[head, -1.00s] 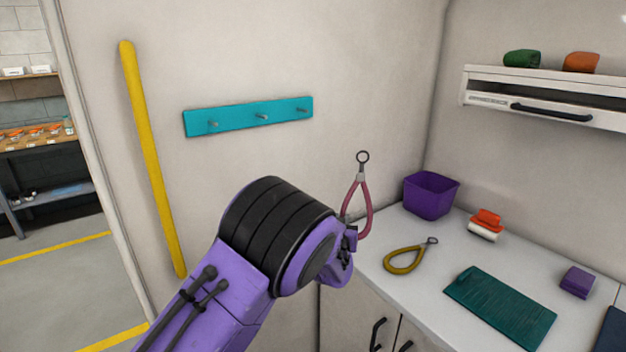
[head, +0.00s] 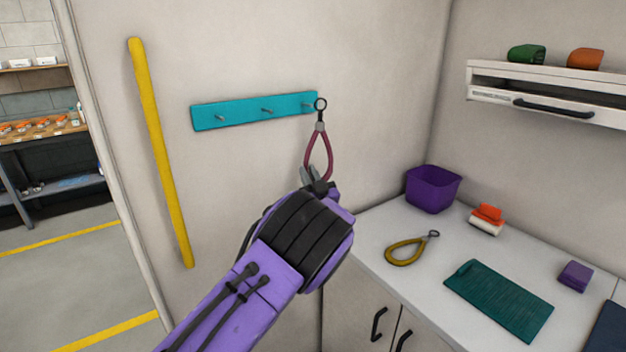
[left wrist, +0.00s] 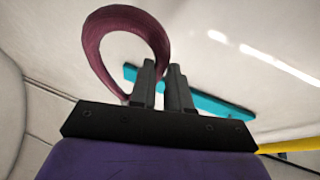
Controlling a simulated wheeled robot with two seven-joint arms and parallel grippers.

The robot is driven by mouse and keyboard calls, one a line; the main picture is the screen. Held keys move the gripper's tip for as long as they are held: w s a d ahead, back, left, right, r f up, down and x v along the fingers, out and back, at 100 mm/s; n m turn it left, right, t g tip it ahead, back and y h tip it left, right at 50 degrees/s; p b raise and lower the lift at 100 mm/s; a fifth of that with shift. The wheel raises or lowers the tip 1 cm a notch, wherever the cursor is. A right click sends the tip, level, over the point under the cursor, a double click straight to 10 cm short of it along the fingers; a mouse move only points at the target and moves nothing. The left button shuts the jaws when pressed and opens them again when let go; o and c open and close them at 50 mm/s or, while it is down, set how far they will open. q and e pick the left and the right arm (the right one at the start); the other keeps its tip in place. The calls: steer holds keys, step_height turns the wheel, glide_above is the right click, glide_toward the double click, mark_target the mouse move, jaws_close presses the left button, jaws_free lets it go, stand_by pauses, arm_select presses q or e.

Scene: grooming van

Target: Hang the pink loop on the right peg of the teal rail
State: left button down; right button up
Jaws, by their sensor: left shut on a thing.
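The pink loop (head: 329,157) stands upright in the head view, with its metal ring (head: 320,104) at the top. My left gripper (head: 312,177) is shut on the lower part of the pink loop, which also shows in the left wrist view (left wrist: 103,40). The teal rail (head: 240,113) is on the wall with three pegs. The ring overlaps the rail's right end in the picture, just right of the right peg (head: 307,106). I cannot tell whether the ring is around the peg or in front of it. My right gripper is out of view.
A yellow loop (head: 404,252), a purple bin (head: 432,190), an orange-and-white brush (head: 487,219), a teal mat (head: 499,299) and a purple block (head: 575,276) are on the counter at right. A yellow bar (head: 160,150) is on the wall left of the rail.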

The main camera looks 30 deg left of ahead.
arm_select(q)
steer(key=a, duration=0.1)
steer(key=w+a+f+b, duration=0.1)
steer(key=a, duration=0.1)
steer(key=a+b, duration=0.1)
steer(key=shift+w+a+f, duration=0.2)
steer(key=shift+w, duration=0.2)
stand_by(0.6)
steer(key=c, duration=1)
jaws_free()
steer(key=b+v, duration=0.4)
steer(key=v, duration=0.6)
steer(key=shift+s+d, duration=0.2)
steer(key=shift+f, duration=0.1)
